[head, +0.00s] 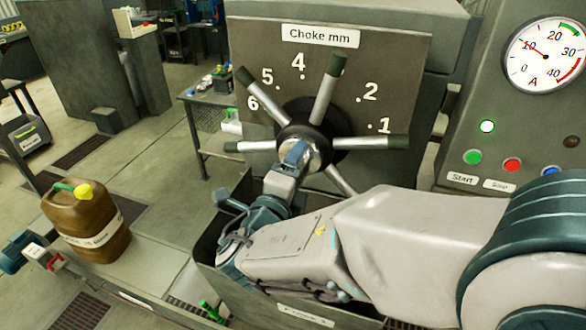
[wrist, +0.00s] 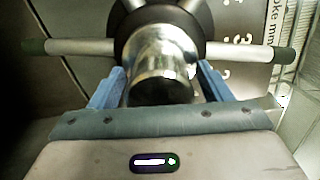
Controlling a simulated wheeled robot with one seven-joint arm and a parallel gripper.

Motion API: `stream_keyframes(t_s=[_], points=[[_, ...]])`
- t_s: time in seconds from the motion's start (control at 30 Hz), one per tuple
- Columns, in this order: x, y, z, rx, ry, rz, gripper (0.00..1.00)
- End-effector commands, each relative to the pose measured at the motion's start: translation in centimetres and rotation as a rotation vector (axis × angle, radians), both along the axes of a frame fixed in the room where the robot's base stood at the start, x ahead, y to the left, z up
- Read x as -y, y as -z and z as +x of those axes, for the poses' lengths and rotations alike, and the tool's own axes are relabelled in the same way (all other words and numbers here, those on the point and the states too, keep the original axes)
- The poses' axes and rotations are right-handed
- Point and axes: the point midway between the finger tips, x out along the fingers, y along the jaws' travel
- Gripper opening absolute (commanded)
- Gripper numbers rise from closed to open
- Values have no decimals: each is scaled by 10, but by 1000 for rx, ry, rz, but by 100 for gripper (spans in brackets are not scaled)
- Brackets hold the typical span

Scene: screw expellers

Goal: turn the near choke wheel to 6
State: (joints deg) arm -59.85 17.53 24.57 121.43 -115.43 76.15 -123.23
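The choke wheel (head: 308,118) has a dark hub and several metal spokes with dark green tips. It stands before a grey panel (head: 400,60) labelled "Choke mm", with 1, 2, 4, 5 and 6 readable in the head view. One spoke rises to the right of the 4, over the place between 4 and 2. No separate pointer is distinguishable. My gripper (head: 297,155) is at the wheel's centre. In the wrist view its blue fingers (wrist: 160,82) stand either side of the shiny hub end (wrist: 160,50). Whether both touch it is unclear.
My arm crosses in front. Spokes surround my gripper.

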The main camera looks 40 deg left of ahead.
Motion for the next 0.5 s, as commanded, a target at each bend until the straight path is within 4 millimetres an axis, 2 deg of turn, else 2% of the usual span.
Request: stream_keyframes(t_s=[0.13,0.27,0.5], points=[[1,0,-3,1,0,1,72],[6,2,-18,0,-2,2,72],[25,2,-69,0,-5,3,72]])
